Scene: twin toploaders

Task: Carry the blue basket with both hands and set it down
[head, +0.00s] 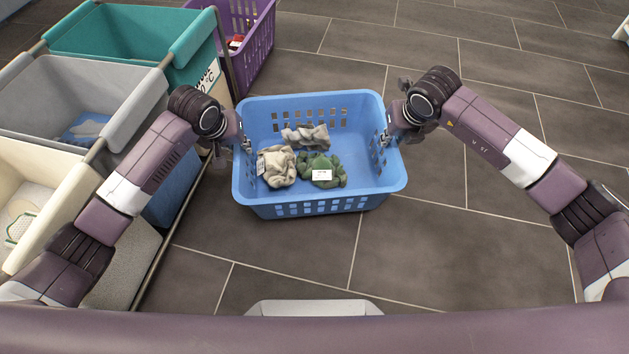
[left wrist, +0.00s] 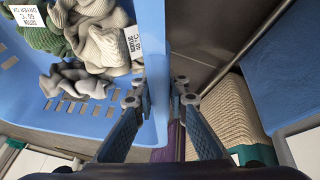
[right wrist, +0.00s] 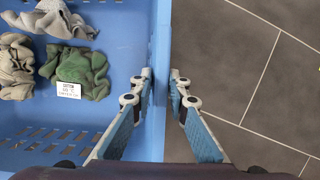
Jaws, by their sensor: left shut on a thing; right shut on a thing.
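The blue basket (head: 340,204) is in the middle of the head view, held level between my two arms. Inside lie a beige cloth (head: 277,166), a grey cloth (head: 306,137) and a green cloth (head: 318,172) with a white label. My left gripper (head: 243,145) is shut on the basket's left wall; in the left wrist view its fingers (left wrist: 162,95) straddle that wall. My right gripper (head: 388,138) is shut on the right wall, and its fingers (right wrist: 162,90) straddle it in the right wrist view. I cannot tell whether the basket's underside touches the floor.
A sorting cart with teal (head: 120,38), grey (head: 60,82) and cream (head: 48,165) bins stands close at the left, beside my left arm. A purple basket (head: 262,40) stands behind at the upper left. The tiled floor (head: 450,245) is clear to the right and in front.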

